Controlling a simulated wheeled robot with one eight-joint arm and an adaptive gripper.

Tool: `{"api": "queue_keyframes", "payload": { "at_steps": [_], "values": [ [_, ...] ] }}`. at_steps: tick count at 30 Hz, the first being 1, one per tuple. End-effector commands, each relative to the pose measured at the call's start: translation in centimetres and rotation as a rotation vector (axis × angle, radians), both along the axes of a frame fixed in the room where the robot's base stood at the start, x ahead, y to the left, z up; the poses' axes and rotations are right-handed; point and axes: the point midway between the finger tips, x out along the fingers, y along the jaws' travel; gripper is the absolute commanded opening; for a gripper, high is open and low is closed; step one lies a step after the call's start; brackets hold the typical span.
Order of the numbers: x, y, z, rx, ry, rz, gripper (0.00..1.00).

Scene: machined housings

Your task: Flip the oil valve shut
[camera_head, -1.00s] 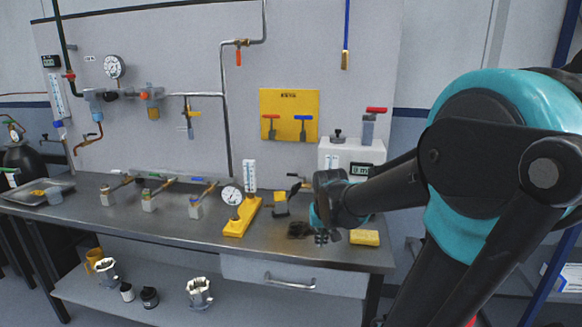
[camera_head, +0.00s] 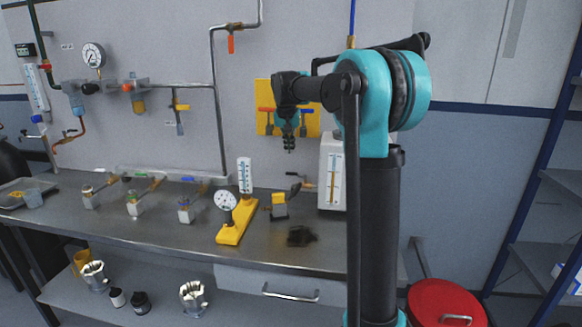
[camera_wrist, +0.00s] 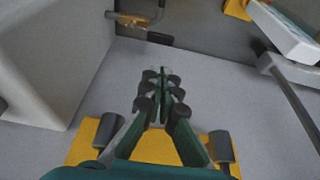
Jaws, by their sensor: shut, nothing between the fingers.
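My gripper (camera_head: 289,145) hangs fingers-down in front of the yellow wall board, above the bench. Its fingers are shut and empty, as the wrist view (camera_wrist: 164,80) also shows. A small brass valve (camera_head: 308,184) on a pipe projects from the left side of the white tank (camera_head: 331,185). It also shows in the wrist view (camera_wrist: 135,19) with a dark lever (camera_wrist: 160,38), beyond and apart from my fingertips. No readable label names the oil valve, so I cannot be sure this is it. My arm hides the tank's right part.
The yellow board (camera_head: 264,103) with two T-handles is close behind my gripper. A gauge on a yellow base (camera_head: 236,228), a yellow block (camera_head: 279,206) and a dark patch (camera_head: 301,236) are on the bench. Several lever valves (camera_head: 187,211) stand to the left.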

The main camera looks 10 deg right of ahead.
Motion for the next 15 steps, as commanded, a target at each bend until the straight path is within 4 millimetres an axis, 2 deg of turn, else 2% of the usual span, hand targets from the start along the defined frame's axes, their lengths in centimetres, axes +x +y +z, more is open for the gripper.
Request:
{"api": "queue_keyframes", "payload": {
  "at_steps": [5,15],
  "values": [
    [0.4,-0.1,-1.0,0.000,0.000,0.000,0.00],
    [2.1,-0.7,-6.3,0.000,0.000,0.000,0.00]
  ]
}}
